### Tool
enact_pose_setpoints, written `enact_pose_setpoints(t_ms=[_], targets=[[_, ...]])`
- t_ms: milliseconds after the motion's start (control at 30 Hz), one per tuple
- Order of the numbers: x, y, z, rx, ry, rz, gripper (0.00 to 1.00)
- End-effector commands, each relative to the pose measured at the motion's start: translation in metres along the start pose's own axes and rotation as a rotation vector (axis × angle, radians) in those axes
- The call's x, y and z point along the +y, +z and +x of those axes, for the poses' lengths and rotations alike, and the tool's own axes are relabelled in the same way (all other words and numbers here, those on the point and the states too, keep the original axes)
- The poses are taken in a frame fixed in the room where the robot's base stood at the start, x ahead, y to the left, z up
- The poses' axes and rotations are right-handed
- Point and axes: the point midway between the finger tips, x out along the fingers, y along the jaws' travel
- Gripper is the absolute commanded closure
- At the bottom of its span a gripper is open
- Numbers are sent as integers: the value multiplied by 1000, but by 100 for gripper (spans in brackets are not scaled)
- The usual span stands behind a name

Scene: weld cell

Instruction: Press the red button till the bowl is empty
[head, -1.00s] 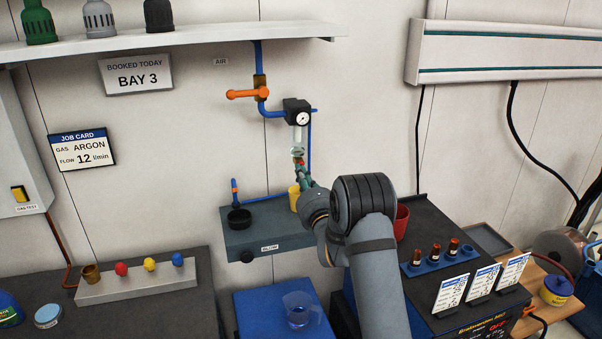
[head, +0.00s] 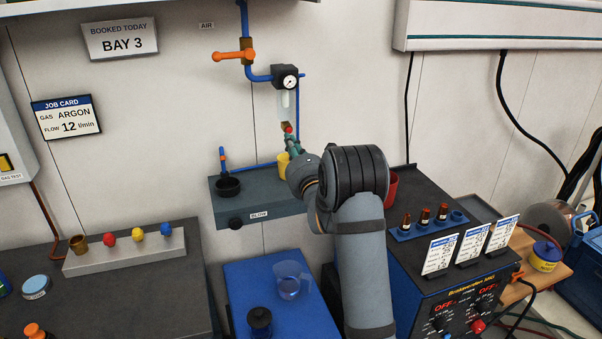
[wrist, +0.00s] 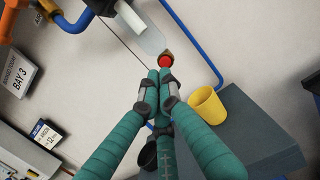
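The red button (head: 288,129) is at the lower end of the clear bowl (head: 285,103), which hangs below the black regulator with its gauge (head: 290,82). In the wrist view the red button (wrist: 166,61) faces me in a brass-coloured fitting under the pale bowl (wrist: 151,42). My gripper (wrist: 159,75) is shut, its green fingertips together and empty, just below the button; I cannot tell whether they touch it. In the head view my gripper (head: 293,142) is partly hidden by my wrist. The liquid level in the bowl is too small to tell.
A yellow cup (wrist: 206,105) stands on the grey wall shelf (head: 257,203) below the bowl, right of my fingers in the wrist view. Blue air pipe and an orange valve handle (head: 232,56) are above left.

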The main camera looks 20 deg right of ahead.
Motion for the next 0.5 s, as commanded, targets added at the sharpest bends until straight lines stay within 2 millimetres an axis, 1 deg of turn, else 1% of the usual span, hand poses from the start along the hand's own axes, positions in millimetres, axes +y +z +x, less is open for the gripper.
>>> enact_pose_setpoints(t_ms=[33, 200, 300, 400, 500], targets=[[-2, -7, -13, 1, -4, 0, 100], [-3, -7, -52, 3, -5, 1, 100], [-3, -6, -71, 4, -6, 1, 100], [-3, -5, -85, 4, -6, 2, 100], [-3, -4, -94, 5, -6, 2, 100]])
